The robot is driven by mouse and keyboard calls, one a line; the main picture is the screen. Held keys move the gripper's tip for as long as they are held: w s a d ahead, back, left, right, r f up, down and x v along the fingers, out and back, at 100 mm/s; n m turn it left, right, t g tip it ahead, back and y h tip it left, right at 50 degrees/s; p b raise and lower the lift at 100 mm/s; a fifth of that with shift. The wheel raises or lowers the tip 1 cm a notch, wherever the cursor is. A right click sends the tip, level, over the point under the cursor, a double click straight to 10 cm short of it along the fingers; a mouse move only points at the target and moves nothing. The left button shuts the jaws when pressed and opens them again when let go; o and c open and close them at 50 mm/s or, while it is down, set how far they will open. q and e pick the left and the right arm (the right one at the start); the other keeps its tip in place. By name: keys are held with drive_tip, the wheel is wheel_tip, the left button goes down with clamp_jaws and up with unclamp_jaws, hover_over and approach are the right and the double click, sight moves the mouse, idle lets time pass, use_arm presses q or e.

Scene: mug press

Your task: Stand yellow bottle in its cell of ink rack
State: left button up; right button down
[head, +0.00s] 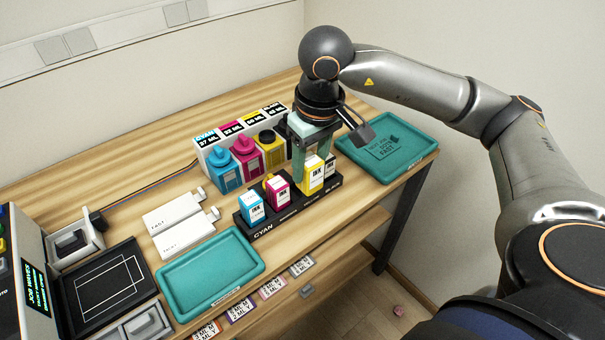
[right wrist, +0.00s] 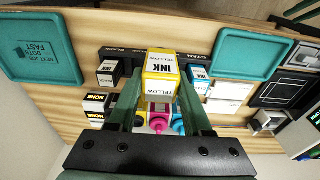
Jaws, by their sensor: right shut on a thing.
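The yellow ink bottle (head: 312,178) is upright between the fingers of my right gripper (head: 311,158), which is shut on it. It also shows from above in the right wrist view (right wrist: 161,75), between the two green fingers (right wrist: 160,103). The black ink rack (head: 262,229) stands on the table below, with the cyan bottle (head: 252,207) and magenta bottle (head: 278,190) at its left and a black bottle (head: 331,165) at its right end. The yellow bottle is over the rack between magenta and black. Its base is not clear, so I cannot tell whether it is seated. My left gripper is not seen.
Large ink bottles (head: 246,153) stand in a white holder behind the rack. A teal tray (head: 390,147) lies at the right, another (head: 212,272) at the front left. White boxes (head: 181,224) lie left of the rack. The table's front edge is close to the rack.

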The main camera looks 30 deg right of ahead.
drive_tip(key=shift+w+d+f+p, duration=0.15)
drive_tip(key=shift+w+d+f, duration=0.45)
drive_tip(key=shift+w+f, duration=0.95)
drive_tip(key=shift+w+d+f+p, duration=0.2)
drive_tip(key=shift+w+d+f, duration=0.6)
drive_tip(key=shift+f, duration=1.15)
drive_tip(key=shift+w+d+f+p, duration=0.15)
drive_tip(key=shift+w+d+f, duration=0.2)
drive_tip(key=shift+w+f, duration=1.3)
drive_tip(key=shift+s+f, duration=0.15)
drive_tip(key=shift+f+b, duration=0.2)
drive_tip(key=shift+b, duration=0.1)
drive_tip(key=c, duration=0.6)
unclamp_jaws()
drive_tip(key=shift+r, duration=0.1)
drive_tip(key=shift+r, duration=0.15)
wheel_tip(320, 180, up, 12)
drive_tip(key=s, duration=0.1)
drive_tip(key=shift+s, duration=0.25)
